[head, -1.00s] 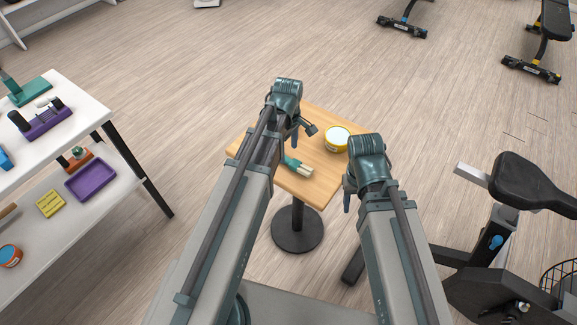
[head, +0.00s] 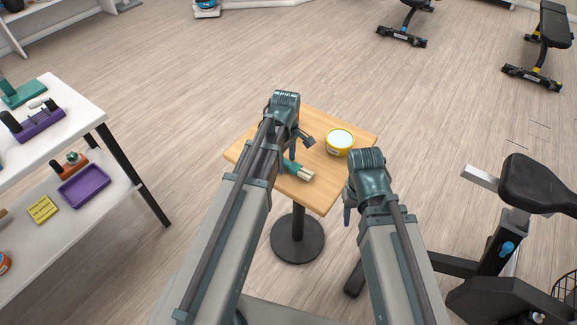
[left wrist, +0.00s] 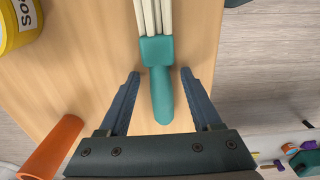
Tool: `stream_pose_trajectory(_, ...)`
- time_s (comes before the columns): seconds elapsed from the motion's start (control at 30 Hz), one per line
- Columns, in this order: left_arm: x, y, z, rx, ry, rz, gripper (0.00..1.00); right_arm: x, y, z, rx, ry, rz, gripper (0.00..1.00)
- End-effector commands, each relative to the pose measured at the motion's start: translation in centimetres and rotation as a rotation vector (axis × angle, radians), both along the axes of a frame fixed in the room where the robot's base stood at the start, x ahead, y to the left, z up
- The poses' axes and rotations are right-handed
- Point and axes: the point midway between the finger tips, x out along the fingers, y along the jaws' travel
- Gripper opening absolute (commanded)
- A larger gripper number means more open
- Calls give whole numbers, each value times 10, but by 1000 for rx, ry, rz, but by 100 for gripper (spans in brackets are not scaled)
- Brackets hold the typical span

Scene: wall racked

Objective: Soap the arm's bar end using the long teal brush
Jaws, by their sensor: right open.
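The teal brush (head: 293,167) lies on the small wooden table (head: 336,192), its pale bristles toward the front edge. In the left wrist view the teal handle (left wrist: 160,95) shows between the two spread fingers of my left gripper (left wrist: 160,76), with a gap on both sides. My left gripper (head: 293,153) partly covers the handle in the head view. My right gripper (head: 347,212) is open and empty near the table's right front edge. The yellow soap tub (head: 340,143) stands on the table and shows in the left wrist view (left wrist: 15,25). I cannot identify the arm's bar end.
An orange cylindrical thing (left wrist: 50,148) is beside my left gripper. A white shelf (head: 75,105) at the left holds a purple tray (head: 84,188) and several tools. An exercise bike (head: 510,215) stands at the right.

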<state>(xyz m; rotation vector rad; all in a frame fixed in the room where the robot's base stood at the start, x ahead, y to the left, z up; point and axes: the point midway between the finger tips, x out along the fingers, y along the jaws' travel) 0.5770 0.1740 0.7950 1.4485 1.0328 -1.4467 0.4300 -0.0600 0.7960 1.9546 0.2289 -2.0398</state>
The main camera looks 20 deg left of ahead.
Motion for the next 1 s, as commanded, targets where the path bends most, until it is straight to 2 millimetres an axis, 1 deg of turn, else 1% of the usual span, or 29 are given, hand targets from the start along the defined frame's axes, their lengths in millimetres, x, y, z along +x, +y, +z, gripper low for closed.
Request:
stream_pose_trajectory(0.03, 0, 0, 0, 0, 0, 0, 54, 0, 0, 0, 0, 0, 0, 50)
stream_pose_trajectory(0.33, 0, 0, 0, 0, 0, 0, 0, 0, 0, 0, 0, 0, 0, 50)
stream_pose_trajectory(0.77, 0, 0, 1, 0, 0, 0, 0, 0, 0, 1, 0, 0, 0, 50)
stream_pose_trajectory(1.0, 0, 4, 9, 0, 1, -1, 0, 0, 0, 9, 0, 0, 0, 50)
